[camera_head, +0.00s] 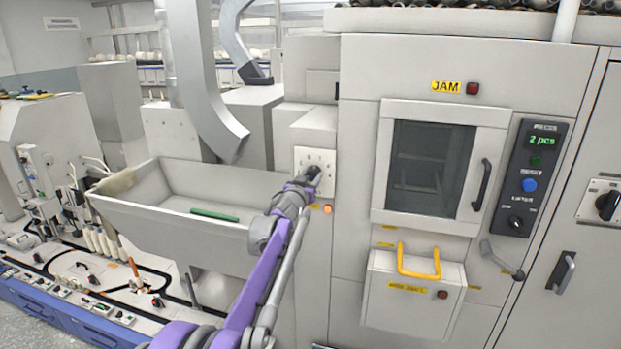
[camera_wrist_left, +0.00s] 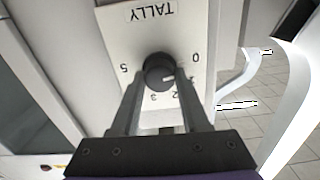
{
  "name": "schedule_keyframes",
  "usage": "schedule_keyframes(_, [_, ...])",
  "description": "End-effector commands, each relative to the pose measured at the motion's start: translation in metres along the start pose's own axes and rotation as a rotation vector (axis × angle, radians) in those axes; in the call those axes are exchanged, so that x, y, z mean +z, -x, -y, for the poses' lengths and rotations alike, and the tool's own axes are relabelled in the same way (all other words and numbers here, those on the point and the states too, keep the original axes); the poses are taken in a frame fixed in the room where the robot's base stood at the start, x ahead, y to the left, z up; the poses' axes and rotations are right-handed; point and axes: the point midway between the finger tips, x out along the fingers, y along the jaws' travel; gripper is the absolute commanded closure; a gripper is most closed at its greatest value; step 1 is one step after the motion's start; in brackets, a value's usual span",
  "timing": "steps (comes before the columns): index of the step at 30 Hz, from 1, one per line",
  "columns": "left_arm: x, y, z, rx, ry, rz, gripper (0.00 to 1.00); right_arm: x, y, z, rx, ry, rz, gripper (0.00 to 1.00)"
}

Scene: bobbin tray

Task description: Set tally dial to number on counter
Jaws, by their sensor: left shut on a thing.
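The white tally plate (camera_head: 303,156) is on the side of the machine cabinet. In the left wrist view the plate (camera_wrist_left: 117,45) appears upside down, reading TALLY, with 0, 2, 3 and 5 legible. Its black dial (camera_wrist_left: 157,66) has a white pointer mark aimed to the right, toward the partly hidden digit between 0 and 2. My left gripper (camera_head: 312,176) is at the plate; in the wrist view its fingers (camera_wrist_left: 160,80) are shut on the dial from both sides. The counter display (camera_head: 543,140) reads 2 pcs in green. My right gripper is out of view.
A grey bin (camera_head: 190,185) with a green bar (camera_head: 215,215) is left of my arm. An orange lamp (camera_head: 327,209) sits below the plate. The control panel has a blue button (camera_head: 530,185); a windowed door (camera_head: 430,160) and a yellow handle (camera_head: 419,262) stand right.

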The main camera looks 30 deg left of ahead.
Motion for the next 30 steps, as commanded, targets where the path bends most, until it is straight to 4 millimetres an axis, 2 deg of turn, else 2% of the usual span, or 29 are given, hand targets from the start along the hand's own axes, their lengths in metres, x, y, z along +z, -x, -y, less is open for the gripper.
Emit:
schedule_keyframes(8, [0.0,0.0,0.0,0.0,-0.159,0.0,1.0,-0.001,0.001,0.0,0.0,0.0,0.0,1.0])
schedule_keyframes(30, [-0.001,0.0,-0.002,0.0,-0.855,-0.001,1.0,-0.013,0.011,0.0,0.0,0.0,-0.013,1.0])
